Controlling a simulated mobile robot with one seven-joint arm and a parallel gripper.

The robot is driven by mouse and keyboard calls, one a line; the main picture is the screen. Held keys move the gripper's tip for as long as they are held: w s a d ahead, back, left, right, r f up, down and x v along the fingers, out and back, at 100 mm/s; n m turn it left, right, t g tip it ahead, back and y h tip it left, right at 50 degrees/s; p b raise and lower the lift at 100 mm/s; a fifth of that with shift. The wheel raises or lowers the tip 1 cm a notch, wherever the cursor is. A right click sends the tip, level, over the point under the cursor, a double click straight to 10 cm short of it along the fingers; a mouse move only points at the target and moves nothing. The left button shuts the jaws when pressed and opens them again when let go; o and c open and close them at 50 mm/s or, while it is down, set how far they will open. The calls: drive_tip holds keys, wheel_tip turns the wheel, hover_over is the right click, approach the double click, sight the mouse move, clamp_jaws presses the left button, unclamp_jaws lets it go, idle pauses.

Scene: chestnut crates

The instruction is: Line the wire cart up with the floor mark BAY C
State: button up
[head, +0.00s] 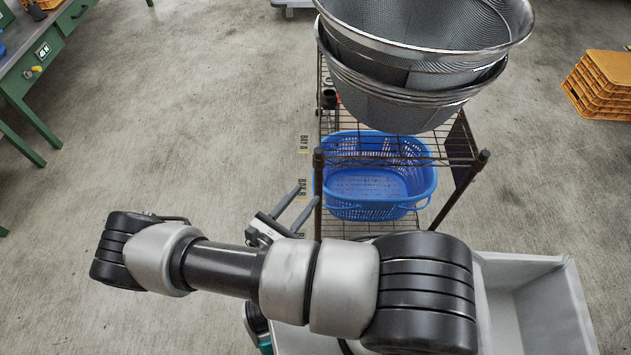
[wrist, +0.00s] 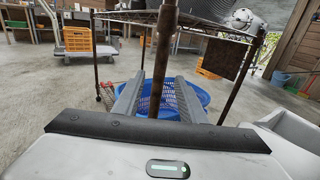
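The wire cart (head: 452,152) is brown, with upright corner posts, and stands ahead of me. My gripper (head: 308,194) is open at its near left post (head: 318,213). In the wrist view, that post (wrist: 162,58) runs between my two spread fingers (wrist: 158,82), with a gap on either side.
Stacked mesh strainers (head: 400,95) sit on the cart's top and a blue basket (head: 372,205) is lower down. Orange crates (head: 603,85) stand at the right, a green workbench (head: 50,45) at the left. Grey open box (head: 535,300) is at bottom right. Floor left of the cart is clear.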

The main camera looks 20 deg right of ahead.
drive_tip(key=v, duration=0.5)
drive_tip(key=shift+s+a, duration=0.25)
drive_tip(key=shift+a, duration=0.05)
